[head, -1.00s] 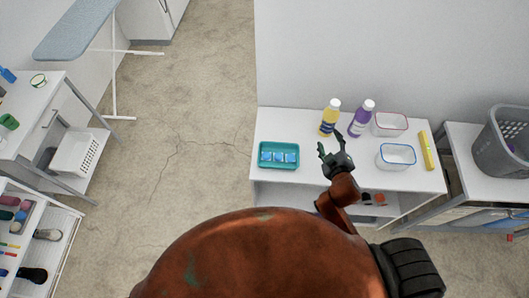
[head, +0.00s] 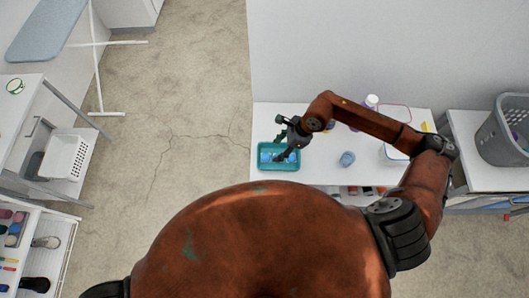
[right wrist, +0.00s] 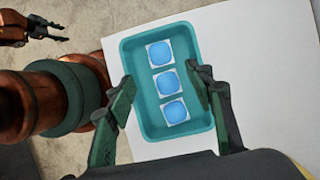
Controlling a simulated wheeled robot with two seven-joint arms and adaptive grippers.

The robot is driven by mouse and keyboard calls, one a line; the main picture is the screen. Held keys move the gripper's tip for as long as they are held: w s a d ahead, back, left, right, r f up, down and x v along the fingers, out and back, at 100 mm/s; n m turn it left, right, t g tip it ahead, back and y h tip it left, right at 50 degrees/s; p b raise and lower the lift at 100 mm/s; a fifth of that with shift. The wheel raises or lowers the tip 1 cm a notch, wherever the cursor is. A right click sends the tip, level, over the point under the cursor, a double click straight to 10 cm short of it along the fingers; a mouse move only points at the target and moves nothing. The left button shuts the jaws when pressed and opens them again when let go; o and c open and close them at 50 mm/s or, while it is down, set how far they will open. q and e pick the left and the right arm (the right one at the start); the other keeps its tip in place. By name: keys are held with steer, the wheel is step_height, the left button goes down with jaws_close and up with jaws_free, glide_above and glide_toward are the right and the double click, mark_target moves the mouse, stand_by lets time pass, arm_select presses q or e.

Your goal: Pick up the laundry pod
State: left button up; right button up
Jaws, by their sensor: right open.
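A teal tray (head: 279,168) sits at the left end of the white table. In the right wrist view, the tray (right wrist: 140,128) holds three laundry pods in a row, blue on white squares: an upper pod (right wrist: 160,53), a middle pod (right wrist: 167,82) and a lower pod (right wrist: 175,111). My right gripper (head: 281,150) is over the tray, open and empty, and partly hides the pods in the head view. In the right wrist view, its fingers (right wrist: 161,75) stand on either side of the row. My left gripper (right wrist: 52,31) shows at the upper left there, fingers apart and empty.
A blue-grey round lump (head: 347,159) lies right of the tray. A purple bottle (head: 370,104) and a red-rimmed container (head: 397,109) stand behind my right arm. A grey basket (head: 503,133) is on the right table. The table front between tray and lump is clear.

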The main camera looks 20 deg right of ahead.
mark_target(267, 158)
steer(key=shift+w+d+f, duration=0.15)
steer(key=shift+f, duration=0.3)
steer(key=p+x, duration=0.1)
steer(key=x, duration=0.6)
steer(key=c, duration=1)
